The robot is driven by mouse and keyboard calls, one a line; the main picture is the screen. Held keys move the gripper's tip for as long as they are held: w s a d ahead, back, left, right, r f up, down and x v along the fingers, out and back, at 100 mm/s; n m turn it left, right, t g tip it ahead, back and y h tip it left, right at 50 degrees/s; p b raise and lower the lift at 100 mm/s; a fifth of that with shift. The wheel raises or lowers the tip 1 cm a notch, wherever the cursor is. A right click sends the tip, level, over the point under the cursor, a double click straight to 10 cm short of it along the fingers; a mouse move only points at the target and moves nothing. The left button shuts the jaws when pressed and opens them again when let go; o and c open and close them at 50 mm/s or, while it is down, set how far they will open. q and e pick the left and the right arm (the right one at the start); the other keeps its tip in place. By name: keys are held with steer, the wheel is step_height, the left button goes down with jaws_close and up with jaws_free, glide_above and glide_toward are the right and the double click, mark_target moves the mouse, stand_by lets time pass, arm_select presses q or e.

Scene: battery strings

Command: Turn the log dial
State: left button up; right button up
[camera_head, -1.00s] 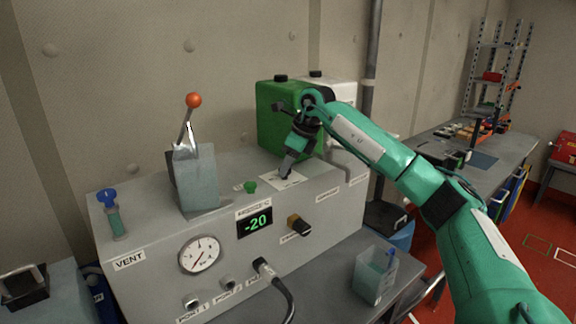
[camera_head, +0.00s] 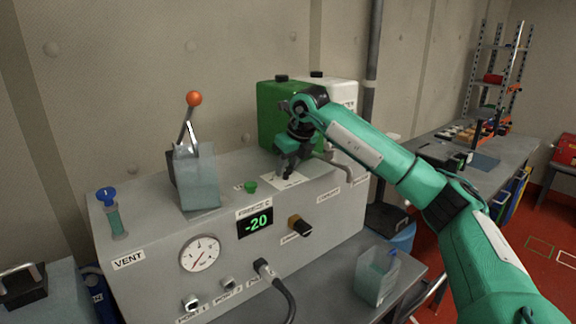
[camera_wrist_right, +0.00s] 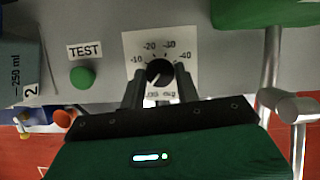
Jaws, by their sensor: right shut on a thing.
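The dial (camera_wrist_right: 159,72) is a black round knob on a white scale plate marked -10, -20, -30, -40, with small lettering below. A light mark on the knob points toward the lower left of the wrist view. My right gripper (camera_wrist_right: 160,88) has a finger on each side of the knob and is shut on it. In the head view my right gripper (camera_head: 287,174) reaches down to the white plate (camera_head: 295,181) on top of the grey console and hides the knob. My left gripper is not in view.
The console has a green TEST button (camera_wrist_right: 82,77), a lit display (camera_head: 257,222) reading -20, a gauge (camera_head: 200,253), an orange-tipped lever (camera_head: 194,99) and an orange-black knob (camera_head: 299,226). A green container (camera_head: 277,112) stands behind my gripper, with pipes to its right.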

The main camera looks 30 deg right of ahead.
steer(key=o, duration=1)
steer(key=shift+s+r, duration=0.2)
steer(key=shift+r, duration=0.35)
steer(key=b+v, duration=0.2)
steer(key=v, duration=1)
steer(key=shift+s+d+r+b, duration=0.15)
steer(key=shift+r+b, duration=0.15)
steer(key=shift+b, duration=0.1)
steer(key=shift+f, duration=0.1)
